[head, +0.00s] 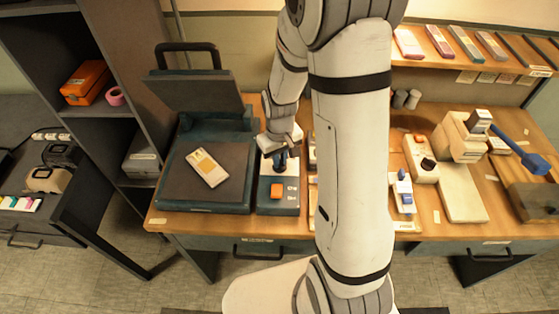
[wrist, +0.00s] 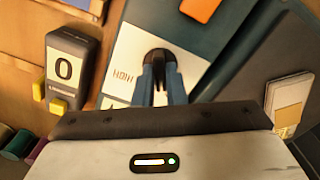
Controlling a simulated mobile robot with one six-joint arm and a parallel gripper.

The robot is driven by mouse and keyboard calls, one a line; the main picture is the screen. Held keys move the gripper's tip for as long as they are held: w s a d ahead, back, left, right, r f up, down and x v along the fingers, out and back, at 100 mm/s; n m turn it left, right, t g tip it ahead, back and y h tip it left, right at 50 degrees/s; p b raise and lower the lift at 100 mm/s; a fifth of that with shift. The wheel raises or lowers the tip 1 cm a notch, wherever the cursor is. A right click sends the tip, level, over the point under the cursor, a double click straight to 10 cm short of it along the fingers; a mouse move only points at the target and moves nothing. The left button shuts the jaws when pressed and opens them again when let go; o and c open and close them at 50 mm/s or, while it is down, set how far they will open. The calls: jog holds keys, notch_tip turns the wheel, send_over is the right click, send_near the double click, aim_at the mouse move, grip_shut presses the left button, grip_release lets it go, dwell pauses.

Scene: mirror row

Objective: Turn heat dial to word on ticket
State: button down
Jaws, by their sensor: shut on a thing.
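The heat dial (wrist: 158,56) is a dark round knob on a white panel of a control box (head: 292,206), beside the heat press. My gripper (wrist: 160,82) is over the panel with its blue-grey fingers shut on the dial; it also shows in the head view (head: 280,156). Red lettering (wrist: 122,76) is left of the dial, too blurred to read surely. The dial's pointer and other words are hidden. A pale card with a yellow patch (head: 207,168) lies on the press's lower plate; its writing is unreadable. I cannot tell whether it is the ticket.
The heat press lid (head: 197,92) stands raised. An orange button (head: 277,190) is on the control box's front. A dark counter showing 0 (wrist: 66,70) stands left of the panel in the wrist view. My arm hides the bench's middle. A cream machine (head: 460,138) stands right.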

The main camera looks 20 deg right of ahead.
jog(key=shift+n+b, duration=0.4)
jog(key=shift+n, duration=0.9)
jog(key=shift+w+r+n, duration=0.1)
jog(key=shift+n, duration=0.2)
jog(key=c, duration=1.5)
grip_release()
notch_tip(320, 180, up, 8)
jog(key=shift+f, duration=0.15)
